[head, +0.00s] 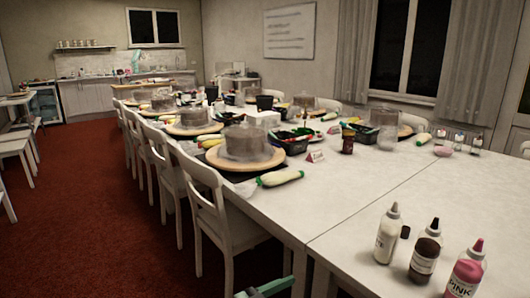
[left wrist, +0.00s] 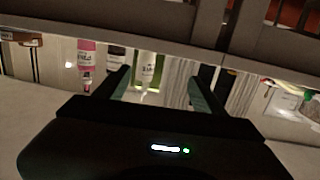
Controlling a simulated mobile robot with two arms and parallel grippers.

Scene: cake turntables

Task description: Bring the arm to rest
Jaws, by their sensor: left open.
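My left gripper (head: 267,288) shows only as a teal finger at the bottom edge of the head view, in front of the table's near left corner. In the left wrist view my left gripper (left wrist: 159,82) has its two fingers wide apart with nothing held between them. The wrist picture looks upside down, with the bottles beyond the fingers. The rest of the left arm is out of the head view. My right gripper is in neither view.
A white bottle (head: 387,236), a brown bottle (head: 426,252) and a pink bottle (head: 466,269) stand on the long white table (head: 390,190) at front right. Turntables line its far part. A white chair (head: 205,200) stands at its left side. Red carpet (head: 90,220) is open at left.

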